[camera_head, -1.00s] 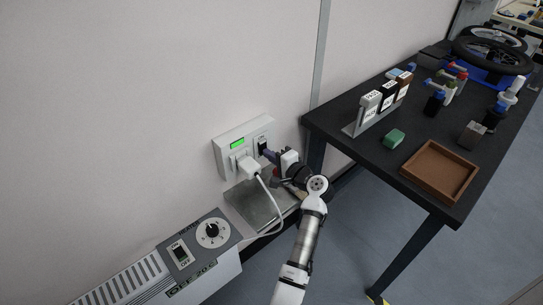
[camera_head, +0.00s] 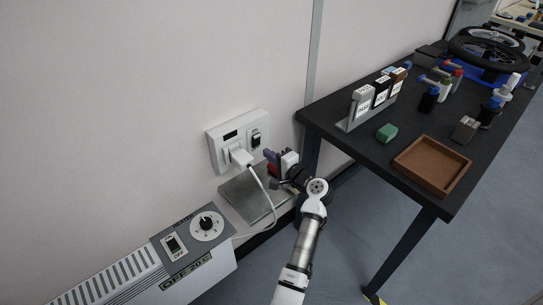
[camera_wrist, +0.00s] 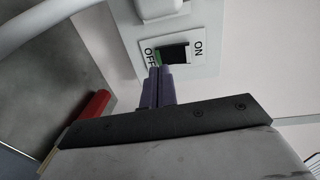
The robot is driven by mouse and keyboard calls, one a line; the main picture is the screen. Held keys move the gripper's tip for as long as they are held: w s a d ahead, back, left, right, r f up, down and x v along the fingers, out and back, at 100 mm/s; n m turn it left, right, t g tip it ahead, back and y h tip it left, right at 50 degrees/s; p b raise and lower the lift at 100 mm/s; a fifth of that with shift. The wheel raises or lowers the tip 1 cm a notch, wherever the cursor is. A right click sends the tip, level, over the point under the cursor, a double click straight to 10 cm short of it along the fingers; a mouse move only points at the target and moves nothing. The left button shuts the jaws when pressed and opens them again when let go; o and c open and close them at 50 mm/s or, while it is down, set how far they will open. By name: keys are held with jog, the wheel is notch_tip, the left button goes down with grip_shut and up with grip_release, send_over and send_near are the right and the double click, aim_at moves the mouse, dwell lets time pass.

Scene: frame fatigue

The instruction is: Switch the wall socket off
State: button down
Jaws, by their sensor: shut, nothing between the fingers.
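The white wall socket (camera_head: 215,156) has a dark, unlit display and a black rocker switch (camera_head: 256,141) on its right side. In the wrist view the rocker (camera_wrist: 174,53) sits between the labels OFF and ON, with a green strip at its OFF end. A white plug (camera_head: 240,158) with a cord is in the socket. My gripper (camera_head: 268,154) is shut and empty, its purple fingertips just right of and below the switch, with a small gap in the head view. In the wrist view the fingertips (camera_wrist: 161,71) overlap the plate's edge near OFF; contact cannot be told.
A grey metal box (camera_head: 248,198) is below the socket. A heater (camera_head: 130,280) with a dial and its own switch stands at lower left.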

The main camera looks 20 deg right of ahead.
jog(key=f+b+v, duration=0.2)
jog(key=v, duration=0.8)
jog(key=shift+s+f, duration=0.2)
jog(key=shift+d, duration=0.1)
